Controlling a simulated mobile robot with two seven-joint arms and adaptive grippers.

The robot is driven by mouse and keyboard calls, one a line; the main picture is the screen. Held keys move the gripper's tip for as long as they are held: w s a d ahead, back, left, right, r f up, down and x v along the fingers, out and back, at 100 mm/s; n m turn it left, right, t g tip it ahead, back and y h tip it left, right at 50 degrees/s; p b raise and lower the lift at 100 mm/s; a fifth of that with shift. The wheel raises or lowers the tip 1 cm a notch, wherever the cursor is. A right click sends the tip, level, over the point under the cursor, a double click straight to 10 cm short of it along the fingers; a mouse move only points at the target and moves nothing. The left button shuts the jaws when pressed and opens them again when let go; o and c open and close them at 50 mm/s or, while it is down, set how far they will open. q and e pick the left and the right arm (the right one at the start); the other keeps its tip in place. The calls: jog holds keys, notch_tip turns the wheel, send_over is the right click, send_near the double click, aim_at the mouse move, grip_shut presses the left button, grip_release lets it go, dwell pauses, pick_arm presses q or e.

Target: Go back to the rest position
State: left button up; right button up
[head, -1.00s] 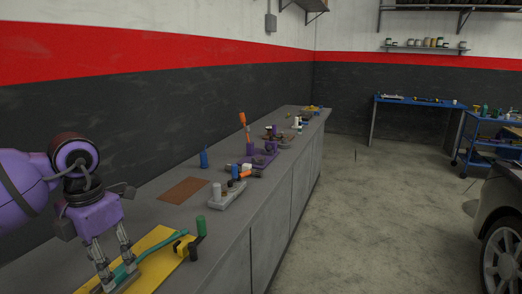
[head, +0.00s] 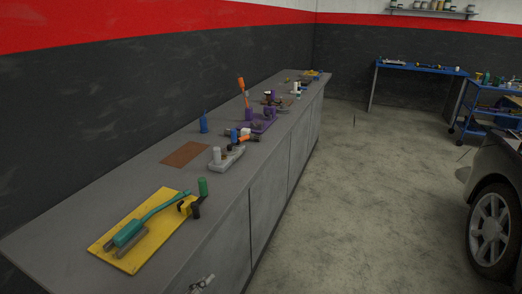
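The grey workbench (head: 60,235) runs along the dark wall from near left to far right. A small metallic gripper part, apparently of my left gripper (head: 201,284), shows at the bottom edge in front of the bench, apart from the board. Most of it is cut off, so its opening cannot be told. My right gripper is not in view.
A green cylinder (head: 203,187), brown mat (head: 185,153), blue bottle (head: 203,123), grey tray (head: 226,159) and purple holder (head: 262,122) stand along the bench. A car (head: 495,215) is at right. The concrete floor between is clear.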

pick_arm(q)
jog(key=s+a+f+n+g+y, duration=0.3)
jog(key=s+f+n, duration=0.4)
jog(key=s+f, duration=0.4)
jog(key=s+a+f+n+g+y, duration=0.4)
jog(key=s+f+n+y, duration=0.2)
jog(key=s+f, duration=0.5)
jog(key=shift+s+a+f+n+p, duration=0.15)
jog(key=shift+s+a+n+p, duration=0.15)
jog(key=shift+s+a+n, duration=0.1)
jog(key=shift+c, duration=1.5)
jog(key=shift+y, duration=0.3)
